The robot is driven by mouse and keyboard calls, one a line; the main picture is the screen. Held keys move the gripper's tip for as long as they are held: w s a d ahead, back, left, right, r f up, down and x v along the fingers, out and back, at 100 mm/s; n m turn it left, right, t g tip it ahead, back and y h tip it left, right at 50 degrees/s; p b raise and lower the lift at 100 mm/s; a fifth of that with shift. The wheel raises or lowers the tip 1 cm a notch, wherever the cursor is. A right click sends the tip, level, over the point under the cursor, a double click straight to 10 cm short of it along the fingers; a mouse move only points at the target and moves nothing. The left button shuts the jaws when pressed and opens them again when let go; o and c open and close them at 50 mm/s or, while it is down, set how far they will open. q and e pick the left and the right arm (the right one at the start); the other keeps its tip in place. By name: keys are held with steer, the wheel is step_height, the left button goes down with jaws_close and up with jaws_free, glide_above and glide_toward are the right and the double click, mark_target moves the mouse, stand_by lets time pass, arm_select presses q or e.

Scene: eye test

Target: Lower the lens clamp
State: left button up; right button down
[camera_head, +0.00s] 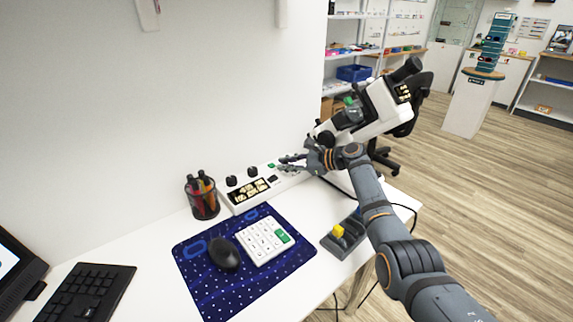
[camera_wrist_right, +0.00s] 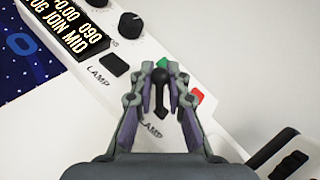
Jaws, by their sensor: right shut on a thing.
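A black lever (camera_wrist_right: 160,92) stands on the white control panel (camera_wrist_right: 222,62), and the label beside it ends in "LAMP", partly covered by a finger. It appears to be the lens clamp lever. My right gripper (camera_wrist_right: 162,72) has its two fingers on either side of the lever and is shut on it. In the head view the right gripper (camera_head: 289,162) is at the panel's right end, beside the white eye instrument (camera_head: 372,108); the lever itself is hard to make out there. My left gripper is not in view.
Near the fingers are a green button (camera_wrist_right: 162,62), a red button (camera_wrist_right: 197,95) and a black lamp switch (camera_wrist_right: 114,64). A pen cup (camera_head: 203,200), a blue mat (camera_head: 210,285) with mouse (camera_head: 224,254) and keypad (camera_head: 262,240), and a grey tray (camera_head: 331,246) occupy the desk.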

steer(key=shift+f+b, duration=0.1)
steer(key=shift+b, duration=0.25)
steer(key=shift+w+d+m+y, duration=0.1)
steer(key=shift+d+m+y, duration=0.05)
steer(key=shift+m+y, duration=0.15)
steer(key=shift+r+b, duration=0.2)
steer(key=shift+b, duration=0.1)
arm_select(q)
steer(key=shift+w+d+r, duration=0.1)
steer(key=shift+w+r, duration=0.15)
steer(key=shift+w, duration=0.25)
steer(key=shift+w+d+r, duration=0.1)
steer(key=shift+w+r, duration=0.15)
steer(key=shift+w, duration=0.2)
arm_select(e)
steer(key=c, duration=1.3)
jaws_free()
steer(key=shift+d, duration=0.1)
steer(key=v, duration=1.2)
